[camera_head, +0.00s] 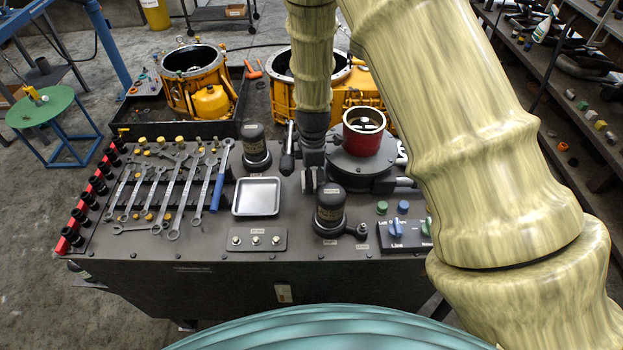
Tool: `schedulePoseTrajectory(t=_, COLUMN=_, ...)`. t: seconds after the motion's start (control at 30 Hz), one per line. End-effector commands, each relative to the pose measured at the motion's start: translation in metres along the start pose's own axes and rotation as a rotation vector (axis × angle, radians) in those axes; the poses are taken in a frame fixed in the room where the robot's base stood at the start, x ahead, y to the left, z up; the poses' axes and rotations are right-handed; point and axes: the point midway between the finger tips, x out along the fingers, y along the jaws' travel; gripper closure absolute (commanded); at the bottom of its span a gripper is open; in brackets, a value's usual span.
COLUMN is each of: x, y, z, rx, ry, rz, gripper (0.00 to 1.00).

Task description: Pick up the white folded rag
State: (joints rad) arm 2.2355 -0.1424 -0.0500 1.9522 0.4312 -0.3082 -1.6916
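I see no white folded rag in the head view; my arm hides part of the bench and the area behind it. My gripper (310,180) is dark and points down over the middle of the dark workbench (200,275). It is between a shallow silver tray (256,197) on its left and a round dark fixture with a red ring (364,132) on its right. Its fingers are small and dark against the bench, so I cannot tell whether they are open or shut. I see nothing held in it.
Several wrenches (180,190) lie on the bench's left, beside a red rail of sockets (88,205). Dark cylinders (330,205) stand near the gripper. A control panel (405,232) is at the right. Yellow housings (193,80) stand behind. Shelves (560,100) line the right.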

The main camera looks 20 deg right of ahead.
Motion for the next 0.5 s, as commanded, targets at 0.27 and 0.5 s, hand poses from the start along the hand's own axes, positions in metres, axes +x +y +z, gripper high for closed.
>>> schedulePoseTrajectory(t=0.27, x=0.0087, y=-0.0002, z=0.0002, rx=-0.001, ry=0.0, rz=0.0, gripper=0.12)
schedulePoseTrajectory(t=0.5, x=0.0086, y=-0.0003, z=0.0001, rx=-0.001, ry=0.0, rz=0.0, gripper=0.29)
